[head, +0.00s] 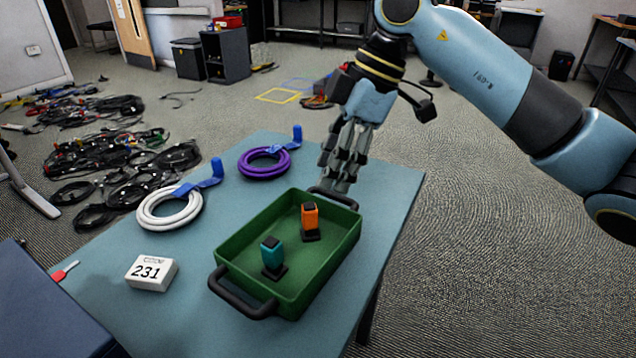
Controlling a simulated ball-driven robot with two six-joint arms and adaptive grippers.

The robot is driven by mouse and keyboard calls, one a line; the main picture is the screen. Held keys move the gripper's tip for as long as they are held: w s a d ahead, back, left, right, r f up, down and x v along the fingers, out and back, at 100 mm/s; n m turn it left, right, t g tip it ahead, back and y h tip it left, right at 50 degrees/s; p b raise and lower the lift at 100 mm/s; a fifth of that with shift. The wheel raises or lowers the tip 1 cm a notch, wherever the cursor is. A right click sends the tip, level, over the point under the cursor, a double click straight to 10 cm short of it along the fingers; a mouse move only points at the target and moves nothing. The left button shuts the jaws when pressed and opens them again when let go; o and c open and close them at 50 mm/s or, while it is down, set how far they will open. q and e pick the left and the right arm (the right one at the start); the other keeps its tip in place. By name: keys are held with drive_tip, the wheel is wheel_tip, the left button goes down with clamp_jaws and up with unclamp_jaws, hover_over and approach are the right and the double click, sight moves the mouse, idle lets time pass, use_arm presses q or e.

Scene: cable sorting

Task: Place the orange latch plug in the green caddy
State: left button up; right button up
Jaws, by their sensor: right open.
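The orange latch plug (310,218) stands upright on its black base inside the green caddy (326,275), toward the far right part of its floor. A teal plug (271,254) stands upright in the caddy, nearer to me. The caddy is a shallow tray with a black handle at each end, on the blue table. My right gripper (338,185) is open, pointing down by the caddy's far handle. It overlaps that handle in the picture; I cannot tell whether they touch. No plug shows in its fingers. My left gripper is not in view.
A white cable coil (150,222) and a purple cable coil (246,170), each with a blue tie, lie left of the caddy. A white box marked 231 (151,272) sits at the near left. The table's right edge is close to the caddy.

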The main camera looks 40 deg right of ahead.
drive_tip(key=v, duration=0.2)
drive_tip(key=shift+s+r, duration=0.1)
drive_tip(key=shift+r, duration=0.25)
